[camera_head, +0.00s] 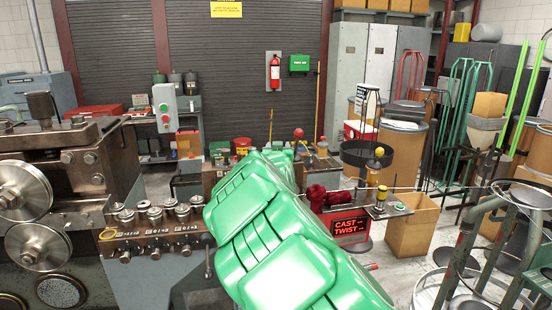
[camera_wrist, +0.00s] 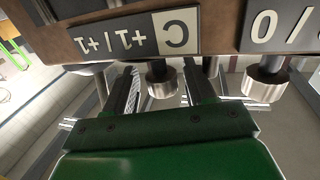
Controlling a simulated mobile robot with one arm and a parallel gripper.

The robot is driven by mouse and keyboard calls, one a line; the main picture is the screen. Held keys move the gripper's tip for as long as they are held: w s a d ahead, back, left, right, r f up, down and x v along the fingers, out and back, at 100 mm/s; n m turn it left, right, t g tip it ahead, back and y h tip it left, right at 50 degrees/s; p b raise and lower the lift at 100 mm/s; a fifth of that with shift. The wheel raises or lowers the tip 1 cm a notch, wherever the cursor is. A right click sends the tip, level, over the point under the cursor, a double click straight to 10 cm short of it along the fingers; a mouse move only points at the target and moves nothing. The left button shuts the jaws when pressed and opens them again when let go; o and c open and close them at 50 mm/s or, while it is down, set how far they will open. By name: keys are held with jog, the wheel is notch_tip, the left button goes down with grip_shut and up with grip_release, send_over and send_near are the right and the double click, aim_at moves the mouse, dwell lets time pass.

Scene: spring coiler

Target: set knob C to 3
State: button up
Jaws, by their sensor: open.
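In the wrist view, a label plate (camera_wrist: 110,38) with the letter C appears upside down. A round metal knob (camera_wrist: 161,82) sits just below that plate in the picture. My gripper (camera_wrist: 167,76) is open, with one dark finger on each side of this knob. I cannot tell whether either finger touches it, and I cannot read its setting. In the head view, several metal knobs (camera_head: 155,213) stand in a row on the machine's brown panel (camera_head: 140,250). I cannot tell which is C there; my green arm hides the area to their right, and my gripper is not clearly visible.
In the wrist view, a neighbouring knob (camera_wrist: 265,82) sits close to the right, under another label plate (camera_wrist: 280,25). In the head view, large metal wheels (camera_head: 22,190) are left of the panel.

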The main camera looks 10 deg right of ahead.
jog(key=shift+f+n+t+y, duration=0.15)
jog(key=shift+n+y, duration=0.6)
jog(key=shift+y, duration=0.45)
jog(key=shift+r+n+t+y, duration=0.15)
jog(key=shift+n+y, duration=0.6)
jog(key=shift+y, duration=0.45)
jog(key=shift+f+y, duration=0.1)
jog(key=shift+y, duration=0.2)
jog(key=shift+n+y, duration=0.9)
jog(key=shift+y, duration=0.6)
jog(key=shift+a+n+g+y, duration=0.1)
jog(key=shift+n+g+y, duration=0.3)
jog(key=shift+n+y, duration=0.25)
